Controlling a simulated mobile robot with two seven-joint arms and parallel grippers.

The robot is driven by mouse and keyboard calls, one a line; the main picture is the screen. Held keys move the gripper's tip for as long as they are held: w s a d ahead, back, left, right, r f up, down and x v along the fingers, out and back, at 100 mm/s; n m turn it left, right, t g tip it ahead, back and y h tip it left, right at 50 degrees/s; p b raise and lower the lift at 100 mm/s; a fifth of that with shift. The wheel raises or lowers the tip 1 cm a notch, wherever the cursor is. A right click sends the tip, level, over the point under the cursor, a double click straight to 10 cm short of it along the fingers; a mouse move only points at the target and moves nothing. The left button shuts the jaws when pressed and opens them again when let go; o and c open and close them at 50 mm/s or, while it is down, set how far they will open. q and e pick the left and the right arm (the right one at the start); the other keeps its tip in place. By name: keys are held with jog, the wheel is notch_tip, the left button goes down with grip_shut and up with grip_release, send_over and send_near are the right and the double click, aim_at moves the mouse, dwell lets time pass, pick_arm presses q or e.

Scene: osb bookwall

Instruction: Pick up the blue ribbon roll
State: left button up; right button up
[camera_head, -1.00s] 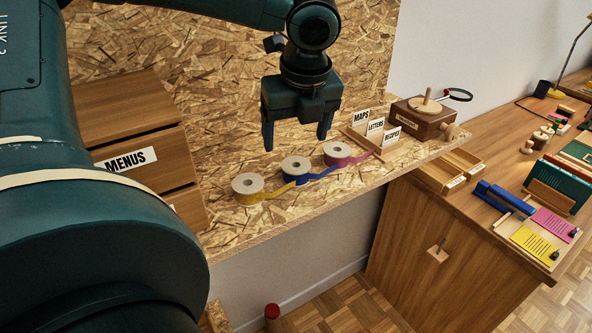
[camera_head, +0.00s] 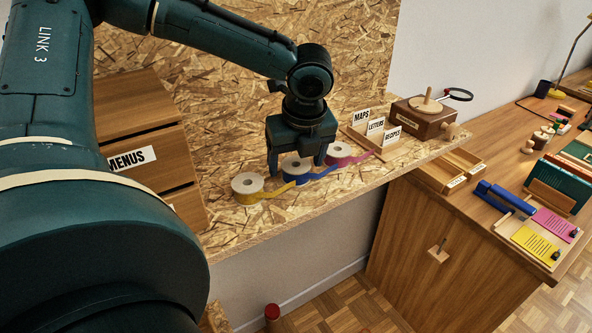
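The blue ribbon roll (camera_head: 297,172) stands on the OSB shelf between a yellow ribbon roll (camera_head: 246,190) on its left and a pink ribbon roll (camera_head: 338,154) on its right. Its blue tail runs out to the right along the shelf. My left gripper (camera_head: 297,170) points down at the blue roll. Its fingers are apart, one on the left side of the roll and one on the right, near its top. I cannot tell whether either finger touches the roll. My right gripper is not in the view.
A wooden drawer unit (camera_head: 135,125) labelled MENUS stands left. A card holder (camera_head: 375,135) with MAPS, LETTERS and RECIPES cards and a brown box (camera_head: 422,120) stand right of the rolls. The shelf's front edge is close. A wooden desk (camera_head: 480,225) stands at right.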

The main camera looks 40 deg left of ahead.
pick_arm(q)
jog(key=c, duration=0.9)
jog(key=shift+r, duration=0.1)
jog(key=shift+c, duration=0.2)
